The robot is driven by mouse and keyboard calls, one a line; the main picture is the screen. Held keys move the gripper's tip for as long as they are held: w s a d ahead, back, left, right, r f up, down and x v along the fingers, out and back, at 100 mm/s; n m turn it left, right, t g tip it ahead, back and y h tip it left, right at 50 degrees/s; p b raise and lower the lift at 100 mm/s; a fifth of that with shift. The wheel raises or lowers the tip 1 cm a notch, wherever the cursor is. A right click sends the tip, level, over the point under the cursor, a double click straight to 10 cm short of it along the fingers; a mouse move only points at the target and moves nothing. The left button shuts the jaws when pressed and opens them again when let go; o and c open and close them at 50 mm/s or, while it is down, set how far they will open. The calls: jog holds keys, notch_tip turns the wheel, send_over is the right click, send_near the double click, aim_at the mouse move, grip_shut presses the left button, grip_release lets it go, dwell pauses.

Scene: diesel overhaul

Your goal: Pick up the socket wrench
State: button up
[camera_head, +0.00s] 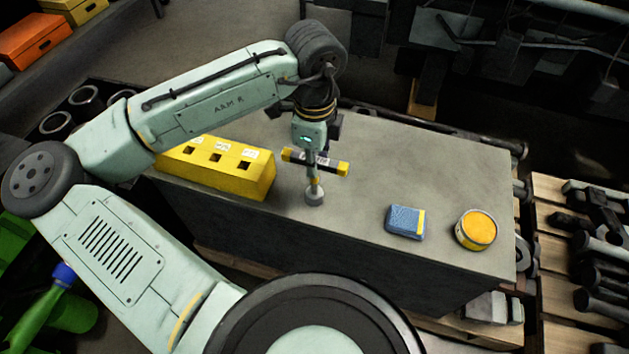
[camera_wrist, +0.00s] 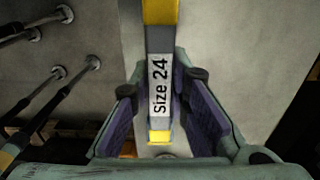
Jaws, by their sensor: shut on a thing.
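The socket wrench (camera_head: 339,168) is a T-shaped tool with a dark bar with yellow bands, and a grey shank down to a round socket. It stands upright at the middle of the grey bench, near its front edge. I cannot tell whether the socket touches the bench. In the wrist view the bar (camera_wrist: 160,50) carries a "Size 24" label and runs between the purple-padded fingers. My gripper (camera_head: 309,150) points down over the wrench and is shut on it. The gripper also shows in the wrist view (camera_wrist: 163,112). The fingers partly hide the middle of the wrench.
A yellow block (camera_head: 247,183) with square holes and white labels sits left on the bench (camera_head: 400,165). A blue pack (camera_head: 405,222) and a round tin with an orange top (camera_head: 476,230) lie at right. The bench between the wrench and them is clear. A loaded pallet (camera_head: 552,190) stands at right.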

grip_shut()
dwell(0.4)
jog(key=shift+r, duration=0.9)
jog(key=shift+s+r+b, duration=0.3)
jog(key=shift+s+r, duration=0.1)
jog(key=shift+r, duration=0.45)
jog(key=s+a+b, duration=0.1)
jog(key=s+b, duration=0.1)
jog(key=s, duration=0.5)
jog(key=s+a+r+b, duration=0.1)
jog(key=s+a+b, duration=0.1)
jog(key=s, duration=0.5)
jog(key=shift+s+a+r+b, duration=0.3)
jog(key=shift+s+b, duration=0.1)
jog(key=shift+b, duration=0.45)
